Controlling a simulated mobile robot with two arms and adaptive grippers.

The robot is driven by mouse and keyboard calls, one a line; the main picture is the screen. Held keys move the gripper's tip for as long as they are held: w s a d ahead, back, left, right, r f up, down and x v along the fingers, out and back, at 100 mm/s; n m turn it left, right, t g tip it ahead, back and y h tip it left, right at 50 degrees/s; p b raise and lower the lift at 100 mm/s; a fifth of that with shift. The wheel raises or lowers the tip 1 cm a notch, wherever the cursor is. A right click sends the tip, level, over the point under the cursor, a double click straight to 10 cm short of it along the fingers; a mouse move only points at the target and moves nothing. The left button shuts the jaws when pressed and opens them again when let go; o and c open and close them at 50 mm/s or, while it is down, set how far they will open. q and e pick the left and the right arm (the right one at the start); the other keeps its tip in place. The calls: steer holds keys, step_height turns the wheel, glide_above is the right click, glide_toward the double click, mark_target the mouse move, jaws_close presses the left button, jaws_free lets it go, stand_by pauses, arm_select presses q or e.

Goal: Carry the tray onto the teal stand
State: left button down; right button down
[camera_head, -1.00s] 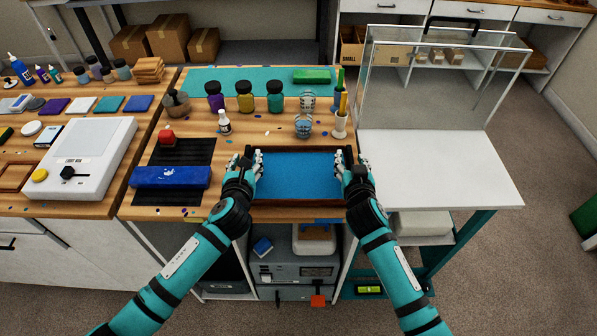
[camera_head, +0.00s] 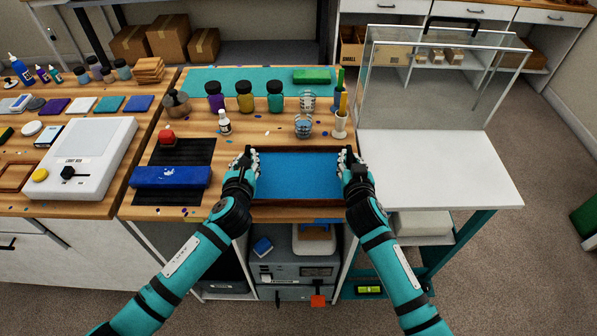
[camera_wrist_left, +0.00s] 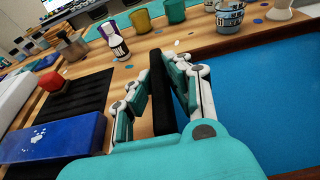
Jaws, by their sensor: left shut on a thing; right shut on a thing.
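The tray (camera_head: 297,202) has a dark wooden rim and a blue inside, and sits at the front edge of the wooden workbench. My left gripper (camera_head: 247,158) is shut on the tray's left rim; in the left wrist view its fingers (camera_wrist_left: 165,88) pinch the dark side wall, with the blue floor of the tray to the right. My right gripper (camera_head: 347,158) is shut on the tray's right rim. The teal stand (camera_head: 473,243), with a white top (camera_head: 440,165), stands to the right of the bench.
A clear panelled hood (camera_head: 420,85) stands at the back of the white top, whose front is clear. Paint jars (camera_head: 245,97), cups (camera_head: 303,126) and a white holder (camera_head: 340,124) stand behind the tray. A blue block (camera_head: 171,177) lies left of my left gripper.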

arm_select(q)
steer(key=shift+r, duration=0.15)
arm_select(e)
steer(key=shift+r, duration=0.15)
